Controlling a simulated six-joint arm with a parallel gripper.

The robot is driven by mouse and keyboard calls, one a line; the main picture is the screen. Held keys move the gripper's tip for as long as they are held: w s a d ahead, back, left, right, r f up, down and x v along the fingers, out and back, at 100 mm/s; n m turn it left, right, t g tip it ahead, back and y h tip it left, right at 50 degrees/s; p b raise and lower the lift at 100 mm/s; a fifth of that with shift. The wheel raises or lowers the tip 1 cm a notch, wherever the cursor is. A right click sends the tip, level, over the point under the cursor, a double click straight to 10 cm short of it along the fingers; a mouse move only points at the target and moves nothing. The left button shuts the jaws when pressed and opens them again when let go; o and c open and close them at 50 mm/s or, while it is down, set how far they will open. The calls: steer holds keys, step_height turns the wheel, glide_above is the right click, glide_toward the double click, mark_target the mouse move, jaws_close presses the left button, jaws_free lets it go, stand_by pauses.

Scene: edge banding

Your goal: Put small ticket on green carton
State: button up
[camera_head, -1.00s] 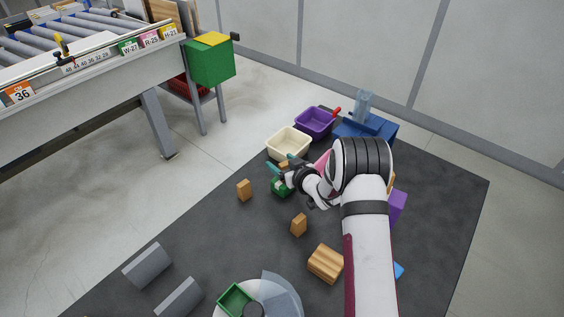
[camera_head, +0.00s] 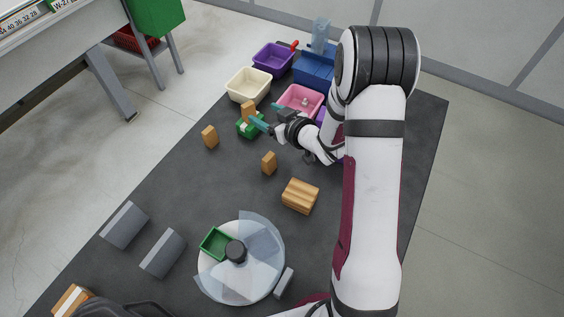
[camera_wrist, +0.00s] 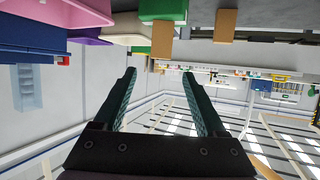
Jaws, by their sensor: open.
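The green carton (camera_head: 248,128) stands on the dark mat with a pale patch on it. I cannot tell whether that patch is a ticket. An orange-brown block (camera_head: 248,107) shows at its far side; whether they touch is unclear. My gripper (camera_head: 267,115) is just right of the carton, its teal fingers apart with nothing seen between them. In the wrist view the gripper (camera_wrist: 160,73) is open and empty. A green box (camera_wrist: 163,10), likely the carton, is at the top edge there, beside an orange-brown block (camera_wrist: 162,38). I cannot make out a small ticket.
Cream (camera_head: 248,86), purple (camera_head: 272,61), pink (camera_head: 301,100) and blue (camera_head: 314,68) bins stand behind. Small brown blocks (camera_head: 210,137) (camera_head: 269,163), a striped wooden block (camera_head: 300,196) and a round turntable (camera_head: 262,275) with a green tray (camera_head: 215,243) are nearer. Open mat lies between.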

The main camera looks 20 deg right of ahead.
steer(key=s+d+r+m+g+h, duration=0.2)
steer(key=s+r+m+g+h, duration=0.15)
steer(key=s, duration=0.35)
steer(key=s+d+r+m+g+h, duration=0.3)
steer(key=s+r, duration=0.1)
steer(key=s, duration=0.3)
steer(key=s+a+r+m+g+y, duration=0.1)
steer(key=s+a+g, duration=0.2)
steer(key=s, duration=0.8)
steer(key=s+a+r+m+g+y, duration=0.2)
steer(key=s+a, duration=0.4)
steer(key=s, duration=0.6)
steer(key=shift+a+g, duration=0.3)
steer(key=shift+g, duration=0.25)
